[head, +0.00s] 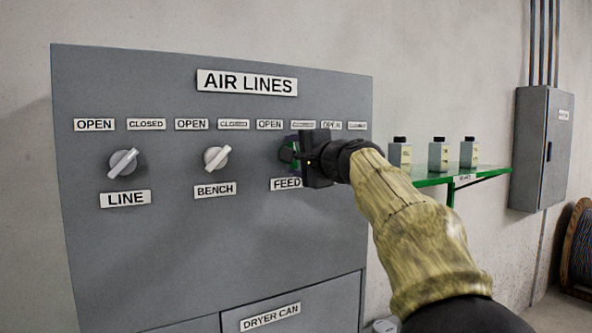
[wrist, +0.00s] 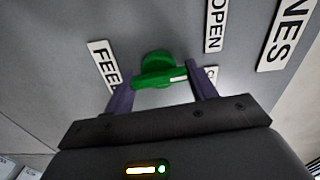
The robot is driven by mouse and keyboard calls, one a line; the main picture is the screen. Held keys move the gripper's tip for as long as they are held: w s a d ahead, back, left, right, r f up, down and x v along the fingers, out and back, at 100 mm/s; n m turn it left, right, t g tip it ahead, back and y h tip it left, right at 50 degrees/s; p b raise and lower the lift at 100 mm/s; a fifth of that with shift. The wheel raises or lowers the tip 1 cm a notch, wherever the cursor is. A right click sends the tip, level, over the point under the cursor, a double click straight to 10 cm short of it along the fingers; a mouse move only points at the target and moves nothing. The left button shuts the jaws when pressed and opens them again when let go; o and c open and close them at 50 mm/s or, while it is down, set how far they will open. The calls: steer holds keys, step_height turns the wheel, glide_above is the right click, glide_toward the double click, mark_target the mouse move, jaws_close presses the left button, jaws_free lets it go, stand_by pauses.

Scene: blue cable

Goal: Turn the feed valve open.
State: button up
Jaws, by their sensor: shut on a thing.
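The feed valve (wrist: 158,72) is a green knob with a bar handle on the grey panel. A white mark lies at the handle's right end in the wrist view, towards a partly hidden plate starting with C. My gripper (wrist: 161,86) is shut on the handle, one dark finger at each end. In the head view my gripper (head: 290,155) covers most of the green valve (head: 290,144). The FEED plate (head: 286,184) is below it, and the OPEN plate (head: 269,125) is above it to the left. The CLOSED plate (head: 303,125) is above right.
The LINE valve (head: 122,163) and BENCH valve (head: 216,158) have pale handles on the same panel. My forearm hides the panel's right part, including any valve there. A green shelf (head: 484,172) with several bottles and a grey wall box (head: 541,150) stand to the right.

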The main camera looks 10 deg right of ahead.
steer(key=n+b, duration=0.1)
steer(key=n, duration=0.1)
steer(key=n+b, duration=0.2)
steer(key=shift+f+n, duration=0.2)
steer(key=shift+n, duration=0.1)
steer(key=shift+r+n+b, duration=0.1)
steer(key=shift+n+b, duration=0.65)
steer(key=shift+n, duration=0.95)
steer(key=o, duration=1)
steer(key=shift+a, duration=0.1)
steer(key=shift+r, duration=0.15)
steer(key=b+v, duration=0.6)
steer(key=v, duration=1.1)
steer(key=shift+s+b, duration=0.15)
steer(key=shift+b, duration=0.2)
